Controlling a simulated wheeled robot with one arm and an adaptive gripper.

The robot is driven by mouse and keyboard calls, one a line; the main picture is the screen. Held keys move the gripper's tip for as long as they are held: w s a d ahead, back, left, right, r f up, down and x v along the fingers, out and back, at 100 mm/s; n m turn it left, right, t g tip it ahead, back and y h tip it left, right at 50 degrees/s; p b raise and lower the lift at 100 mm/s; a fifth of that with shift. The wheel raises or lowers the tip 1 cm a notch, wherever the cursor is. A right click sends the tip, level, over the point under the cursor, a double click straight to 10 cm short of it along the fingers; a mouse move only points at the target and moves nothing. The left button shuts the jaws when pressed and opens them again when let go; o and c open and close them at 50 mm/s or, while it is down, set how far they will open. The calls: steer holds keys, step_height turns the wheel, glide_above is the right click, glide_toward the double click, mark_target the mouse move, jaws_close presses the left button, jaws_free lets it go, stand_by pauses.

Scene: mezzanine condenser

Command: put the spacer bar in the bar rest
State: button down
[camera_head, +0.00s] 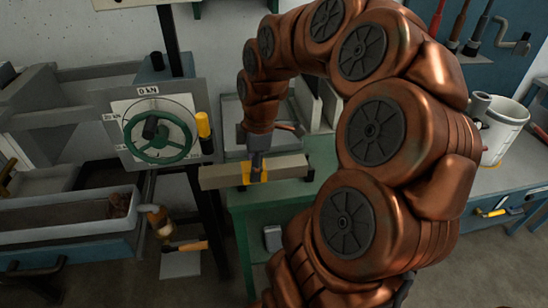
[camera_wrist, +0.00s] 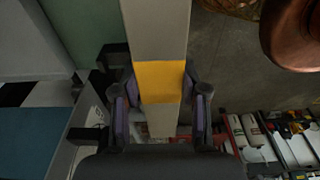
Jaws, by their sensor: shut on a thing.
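The spacer bar (camera_head: 223,176) is long, square and beige-grey with a yellow band around its middle. It lies level, crosswise above the front of the green bench, its left end reaching past the bench edge. My gripper (camera_head: 256,174) comes down from above and is shut on the bar at the yellow band. In the wrist view the gripper fingers (camera_wrist: 160,95) sit on either side of the yellow part of the spacer bar (camera_wrist: 158,30). Dark blocks (camera_wrist: 113,57) beside the bar may belong to the bar rest; I cannot tell whether the bar touches them.
The green bench (camera_head: 240,198) stands under the bar. A panel with a dial and green handwheel (camera_head: 160,130) is close on the left. Trays (camera_head: 65,220) stand at far left.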

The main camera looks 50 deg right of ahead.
steer(key=d+f, duration=0.1)
steer(key=d, duration=0.1)
steer(key=d+f+p, duration=0.1)
steer(key=d, duration=0.2)
steer(key=w+d+p, duration=0.1)
steer(key=d, duration=0.2)
steer(key=shift+d+f, duration=0.2)
steer(key=shift+f, duration=0.2)
steer(key=shift+f+p, duration=0.35)
steer(key=shift+f, duration=0.35)
steer(key=shift+f, duration=0.2)
steer(key=c, duration=0.6)
jaws_free()
